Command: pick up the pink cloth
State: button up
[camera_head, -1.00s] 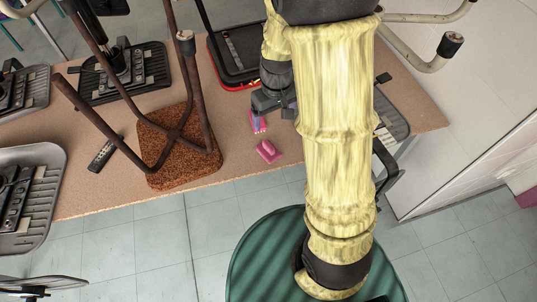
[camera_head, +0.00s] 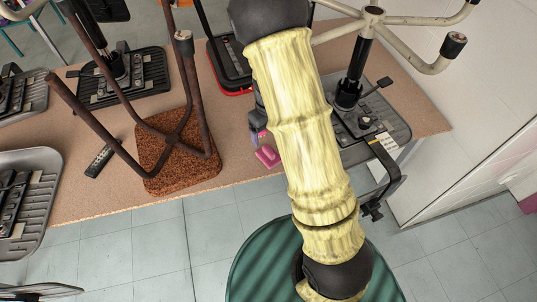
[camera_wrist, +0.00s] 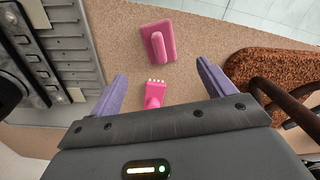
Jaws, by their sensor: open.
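A flat pink piece with a raised rounded strip, seemingly the pink cloth (camera_wrist: 143,37), lies on the brown tabletop in the wrist view. It also shows in the head view as a pink thing (camera_head: 267,157) near the table's front edge, left of my arm. My gripper (camera_wrist: 162,71) is open, its two purple fingers apart with nothing gripped. The cloth lies beyond the fingertips. In the head view my arm hides most of the gripper.
A smaller pink item with pale tips (camera_wrist: 155,93) lies between my fingers in the wrist view. An upturned chair with a brown seat (camera_head: 178,150) is close by. A grey chair part (camera_head: 385,125) lies to the right. Bare tabletop (camera_head: 232,168) surrounds the cloth.

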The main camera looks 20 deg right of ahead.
aim_at(269, 149)
notch_tip(269, 149, down, 7)
jog(key=shift+r, duration=0.1)
dwell(0.4)
jog(key=shift+w+f+p, duration=0.15)
jog(key=shift+f+p, duration=0.55)
jog(key=shift+f, duration=1.95)
jog(key=c, duration=1.1)
jog(key=shift+c, duration=0.2)
jog(key=shift+r, duration=0.15)
